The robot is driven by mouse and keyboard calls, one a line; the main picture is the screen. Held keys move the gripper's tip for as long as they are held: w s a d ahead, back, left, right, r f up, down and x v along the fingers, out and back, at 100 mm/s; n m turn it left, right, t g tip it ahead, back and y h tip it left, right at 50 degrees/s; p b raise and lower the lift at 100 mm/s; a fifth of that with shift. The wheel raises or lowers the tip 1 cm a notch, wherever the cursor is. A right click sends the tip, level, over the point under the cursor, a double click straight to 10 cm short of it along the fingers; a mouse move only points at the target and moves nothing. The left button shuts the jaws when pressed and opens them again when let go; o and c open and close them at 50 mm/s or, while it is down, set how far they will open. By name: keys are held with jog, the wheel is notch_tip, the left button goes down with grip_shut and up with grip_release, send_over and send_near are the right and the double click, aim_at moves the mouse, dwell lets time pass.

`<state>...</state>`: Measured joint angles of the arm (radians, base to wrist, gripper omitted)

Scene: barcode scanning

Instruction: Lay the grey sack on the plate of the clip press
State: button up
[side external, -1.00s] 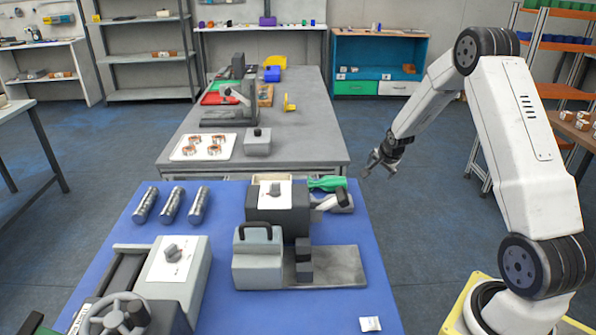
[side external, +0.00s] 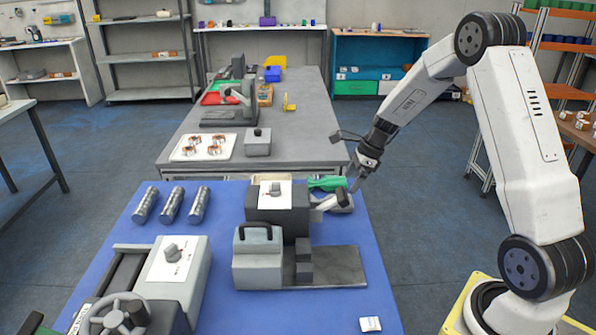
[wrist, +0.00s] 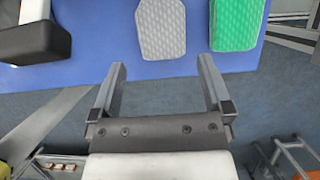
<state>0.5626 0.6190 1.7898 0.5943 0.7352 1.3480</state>
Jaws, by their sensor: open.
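The grey sack (wrist: 162,28) lies flat on the blue mat in the wrist view, just beyond my fingertips and between their lines. In the side view the grey sack (side external: 345,204) is partly hidden behind a black-ended lever. My gripper (side external: 355,186) is open and empty, pointing down near the sack at the mat's right edge; its two spread fingers show in the wrist view (wrist: 162,66). A dark machine (side external: 277,211) with a white-topped dial and the lever stands left of the sack. I cannot tell for certain which machine is the clip press; a dark flat plate (side external: 340,266) lies in front.
A green sack (wrist: 237,22) lies right of the grey one in the wrist view. A grey block with a black handle (side external: 258,262) stands beside the flat plate. Several metal cylinders (side external: 171,205) lie at the left. The mat's right front is mostly clear, with a small white packet (side external: 370,324).

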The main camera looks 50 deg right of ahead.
jog(key=shift+x, duration=1.3)
jog(key=shift+x, duration=2.6)
jog(key=shift+d, duration=0.1)
grip_shut()
jog(key=shift+r, duration=0.1)
jog(key=shift+r, duration=4.95)
